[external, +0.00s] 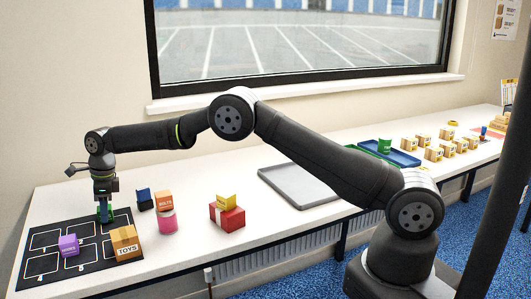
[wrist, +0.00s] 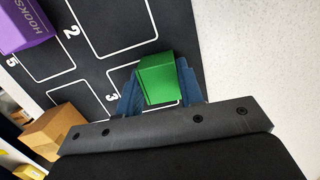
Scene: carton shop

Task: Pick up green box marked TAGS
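A green box (wrist: 158,80) sits between the two blue fingers of my gripper (wrist: 160,88) in the wrist view. A finger lies against each side of it, with no clear gap. No TAGS marking shows on the faces I see. In the external view my gripper (external: 104,214) points down at the back right part of the black numbered mat (external: 98,243). The green box shows only as a small patch there, mostly hidden by the fingers. I cannot tell whether it touches the mat.
A purple HOOKS box (external: 69,245) and an orange TOYS box (external: 125,243) are on the mat. A grey tray (external: 300,186) is farther right.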

